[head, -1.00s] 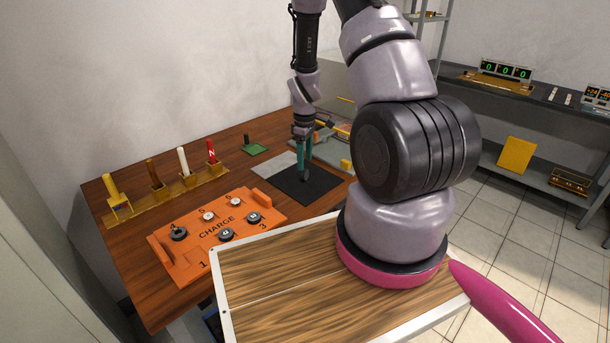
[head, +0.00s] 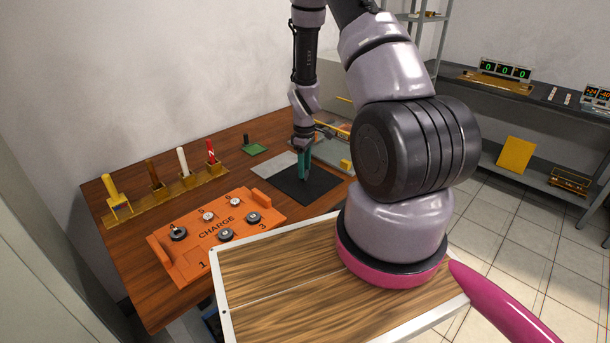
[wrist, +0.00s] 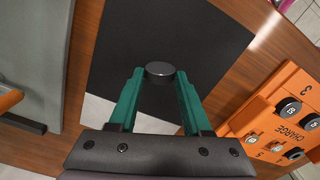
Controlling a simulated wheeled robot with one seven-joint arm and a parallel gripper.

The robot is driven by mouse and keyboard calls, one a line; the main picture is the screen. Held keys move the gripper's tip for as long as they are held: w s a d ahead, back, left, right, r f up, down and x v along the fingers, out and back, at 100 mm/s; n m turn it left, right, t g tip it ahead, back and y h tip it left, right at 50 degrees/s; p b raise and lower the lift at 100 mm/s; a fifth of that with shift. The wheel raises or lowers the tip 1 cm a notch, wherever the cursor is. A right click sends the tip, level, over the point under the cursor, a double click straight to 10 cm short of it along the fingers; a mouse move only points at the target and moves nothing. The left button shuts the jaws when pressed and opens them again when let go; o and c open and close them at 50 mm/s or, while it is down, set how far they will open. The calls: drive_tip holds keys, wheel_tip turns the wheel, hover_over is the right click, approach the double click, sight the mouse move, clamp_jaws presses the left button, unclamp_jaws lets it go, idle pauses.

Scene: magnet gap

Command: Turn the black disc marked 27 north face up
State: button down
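A black disc (wrist: 160,70) sits between the green fingertips of my gripper (wrist: 160,76) in the wrist view. Both fingertips appear to touch its sides, and its visible face looks dark and plain; I can read no number or mark. In the head view my gripper (head: 303,175) points down low over the black mat (head: 318,190), and its fingers hide the disc there. I cannot tell whether the disc touches the mat. The mat also shows in the wrist view (wrist: 205,35).
The orange CHARGE tray (head: 190,257) with several discs stands left of the mat. A rack (head: 135,209) with coloured posts is behind it. A small green pad (head: 253,149) and a grey plate (head: 272,166) lie near the mat. A yellow-railed fixture (head: 335,150) stands behind right.

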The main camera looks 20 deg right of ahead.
drive_tip(key=shift+r, duration=2.5)
